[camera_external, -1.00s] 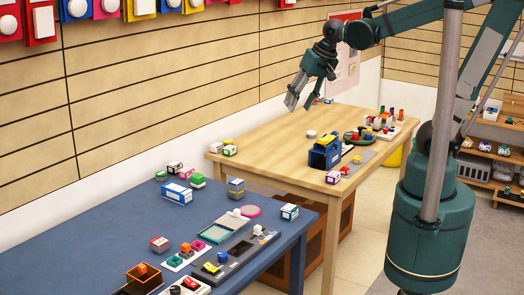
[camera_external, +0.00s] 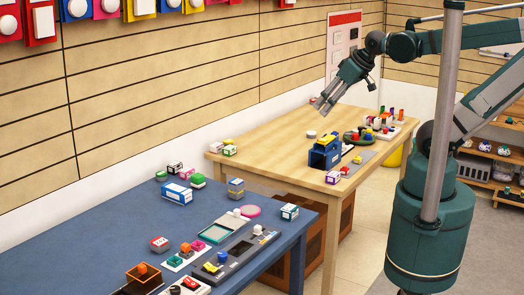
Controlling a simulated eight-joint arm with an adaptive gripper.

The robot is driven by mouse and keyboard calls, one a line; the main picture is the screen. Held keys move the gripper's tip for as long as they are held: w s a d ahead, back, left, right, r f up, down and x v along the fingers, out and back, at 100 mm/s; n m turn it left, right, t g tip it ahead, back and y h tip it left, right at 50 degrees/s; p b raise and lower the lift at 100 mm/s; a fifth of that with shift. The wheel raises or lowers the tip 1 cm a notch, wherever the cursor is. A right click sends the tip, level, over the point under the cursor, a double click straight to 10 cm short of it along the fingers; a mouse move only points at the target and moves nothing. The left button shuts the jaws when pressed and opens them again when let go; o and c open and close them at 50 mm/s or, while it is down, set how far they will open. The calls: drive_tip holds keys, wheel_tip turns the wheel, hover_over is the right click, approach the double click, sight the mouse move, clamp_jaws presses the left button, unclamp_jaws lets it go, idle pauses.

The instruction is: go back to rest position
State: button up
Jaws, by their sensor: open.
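My gripper (camera_external: 321,106) hangs in the air above the far part of the wooden table (camera_external: 262,142). Its fingers point down and to the left, and they are apart with nothing between them. My arm reaches in from the right at the top of the picture. Below the gripper, a blue box-like holder (camera_external: 324,152) stands on the wooden table.
A green round tray (camera_external: 350,137) with coloured pieces stands right of the holder. Small boxes lie at the table's edges. The blue table (camera_external: 95,235) in front carries blocks, trays and boxes. A slatted wall (camera_external: 160,90) runs behind both tables. A shelf (camera_external: 488,156) stands at the right.

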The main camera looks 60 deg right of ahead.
idle(0.3)
drive_tip(key=shift+f+b, duration=1.3)
idle(0.3)
